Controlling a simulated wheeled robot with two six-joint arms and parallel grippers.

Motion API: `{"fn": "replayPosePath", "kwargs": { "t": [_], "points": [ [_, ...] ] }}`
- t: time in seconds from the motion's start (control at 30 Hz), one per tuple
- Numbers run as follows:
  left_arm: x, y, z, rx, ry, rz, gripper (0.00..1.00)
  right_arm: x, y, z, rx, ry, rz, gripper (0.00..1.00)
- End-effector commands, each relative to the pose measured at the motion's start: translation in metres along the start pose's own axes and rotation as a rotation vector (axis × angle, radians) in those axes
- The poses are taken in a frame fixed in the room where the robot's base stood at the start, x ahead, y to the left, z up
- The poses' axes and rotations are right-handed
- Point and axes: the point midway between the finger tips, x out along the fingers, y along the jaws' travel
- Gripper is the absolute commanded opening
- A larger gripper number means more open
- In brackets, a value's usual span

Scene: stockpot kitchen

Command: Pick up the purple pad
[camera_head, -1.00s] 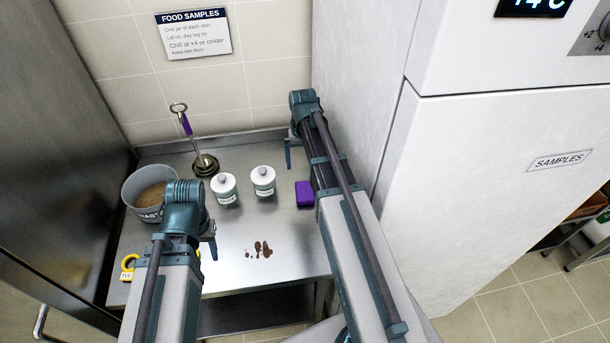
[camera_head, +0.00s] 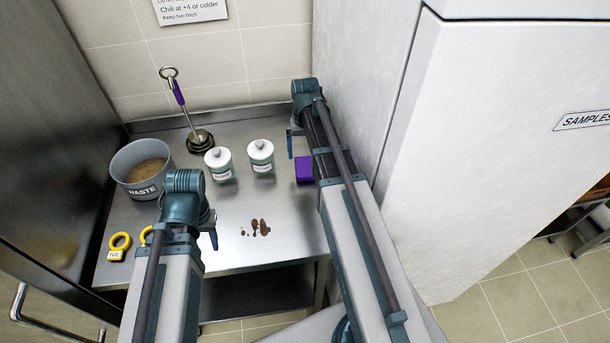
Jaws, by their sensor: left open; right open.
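The purple pad (camera_head: 304,169) lies on the steel table, right of the two white jars. My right arm runs along its right side and partly hides it. My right gripper (camera_head: 290,144) shows only as a small part beyond the pad, above the table's back right; it is open. My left gripper (camera_head: 213,236) hangs from the arm at the left front of the table, well left of the pad and left of the brown spill; it is open. Both grippers are seen only in part, and neither touches the pad.
A grey waste tub (camera_head: 141,172) and yellow tagged rings (camera_head: 119,244) are at left. A brown spill (camera_head: 259,228) marks the front. A white cabinet (camera_head: 480,150) bounds the right.

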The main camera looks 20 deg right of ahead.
Motion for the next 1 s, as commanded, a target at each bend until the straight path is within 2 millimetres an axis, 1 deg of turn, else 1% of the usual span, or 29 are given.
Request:
{"fn": "replayPosePath", "kwargs": {
  "t": [0.03, 0.17, 0.27, 0.37, 0.6, 0.7, 0.77, 1.0],
  "points": [
    [0.004, 0.000, 0.000, 0.000, 0.000, 0.000, 0.50, 0.004, 0.000, 0.000, 0.000, 0.000, 0.000, 1.00],
    [0.002, 0.000, 0.000, 0.000, 0.000, 0.000, 0.50, 0.002, 0.000, 0.000, 0.000, 0.000, 0.000, 1.00],
    [0.006, 0.001, 0.000, 0.000, 0.000, 0.000, 0.50, 0.006, 0.000, 0.000, 0.000, 0.000, 0.000, 1.00],
    [0.014, 0.001, -0.001, 0.000, 0.000, 0.000, 0.50, 0.014, 0.000, 0.001, 0.000, 0.000, 0.000, 1.00],
    [0.044, 0.004, -0.003, 0.000, 0.000, 0.000, 0.50, 0.045, -0.001, 0.003, 0.000, 0.000, 0.000, 1.00],
    [0.053, 0.005, -0.003, 0.000, 0.000, 0.000, 0.50, 0.054, -0.001, 0.003, 0.000, 0.000, 0.000, 1.00],
    [0.056, 0.005, -0.003, 0.000, 0.000, 0.000, 0.50, 0.056, -0.001, 0.003, 0.000, 0.000, 0.000, 1.00],
    [0.053, 0.005, -0.003, 0.000, 0.000, 0.000, 0.50, 0.054, -0.001, 0.003, 0.000, 0.000, 0.000, 1.00]
  ]
}}
